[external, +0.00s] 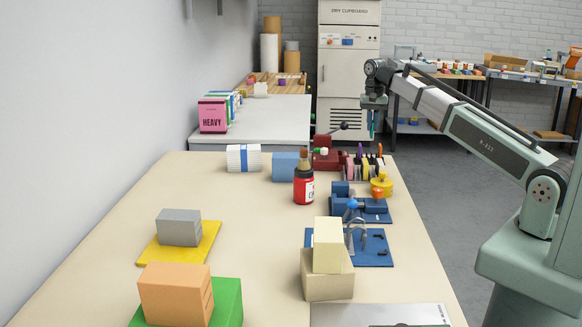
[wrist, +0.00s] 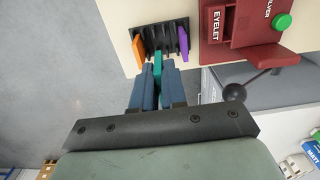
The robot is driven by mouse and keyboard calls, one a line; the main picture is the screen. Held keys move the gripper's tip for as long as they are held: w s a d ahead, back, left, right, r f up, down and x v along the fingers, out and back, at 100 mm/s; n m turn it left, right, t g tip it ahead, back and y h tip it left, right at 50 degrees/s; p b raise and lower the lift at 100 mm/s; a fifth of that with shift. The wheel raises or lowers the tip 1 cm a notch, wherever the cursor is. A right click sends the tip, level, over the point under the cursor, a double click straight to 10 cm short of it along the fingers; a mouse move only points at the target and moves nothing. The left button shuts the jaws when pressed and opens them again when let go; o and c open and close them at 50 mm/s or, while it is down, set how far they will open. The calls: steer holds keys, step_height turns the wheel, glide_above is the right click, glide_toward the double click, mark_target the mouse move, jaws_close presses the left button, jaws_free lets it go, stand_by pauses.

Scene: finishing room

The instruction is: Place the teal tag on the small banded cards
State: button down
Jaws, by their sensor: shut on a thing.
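My gripper (external: 372,124) is shut on the teal tag (wrist: 158,68). In the wrist view the tag stands upright between the blue fingers, partly hidden by them. In the external view my gripper is raised well above the table's far right corner, above the tag rack (external: 362,168). A white stack with a blue band (external: 234,158), which looks like the small banded cards, lies at the table's far left, well to the left of my gripper.
The rack (wrist: 165,40) holds orange and purple tags. Left of it stands a red eyelet press (external: 327,159) with a lever. A blue block (external: 284,168) sits beside the banded stack, and a red bottle (external: 303,187) stands in front. The table's middle is clear.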

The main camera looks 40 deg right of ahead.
steer(key=shift+r, duration=0.35)
steer(key=w+a+n, duration=0.2)
steer(key=a, duration=0.9)
step_height(320, 180, up, 8)
steer(key=m, duration=0.2)
glide_above(243, 148)
steer(key=shift+f, duration=4.8)
steer(key=shift+f, duration=0.1)
